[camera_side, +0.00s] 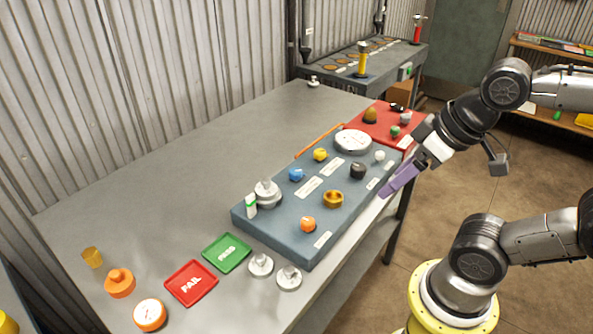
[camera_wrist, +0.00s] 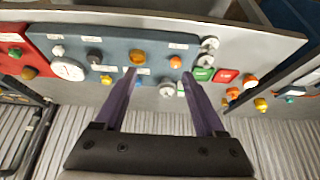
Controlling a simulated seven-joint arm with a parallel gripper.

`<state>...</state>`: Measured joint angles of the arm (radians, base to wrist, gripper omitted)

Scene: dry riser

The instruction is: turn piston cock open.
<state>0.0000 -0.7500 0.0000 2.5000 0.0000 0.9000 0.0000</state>
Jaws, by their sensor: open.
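A blue-grey panel (camera_side: 281,223) on the bench carries several knobs. They include a brass knob (camera_side: 333,199), an orange knob (camera_side: 308,224), a black knob (camera_side: 358,171), a blue knob (camera_side: 297,174) and a yellow knob (camera_side: 320,155). The label plates are too small to read, so I cannot tell which one is the piston cock. My gripper (camera_side: 386,192) is open and empty, its purple fingers beside the panel's right edge in the side view. In the wrist view, my gripper (camera_wrist: 158,74) spreads its fingers over the panel, and the brass knob (camera_wrist: 136,57) shows near the left fingertip.
A silver fitting (camera_side: 266,194) and a white dial (camera_side: 353,141) also stand on the panel. Red (camera_side: 191,283) and green (camera_side: 227,253) trays and loose fittings lie in front.

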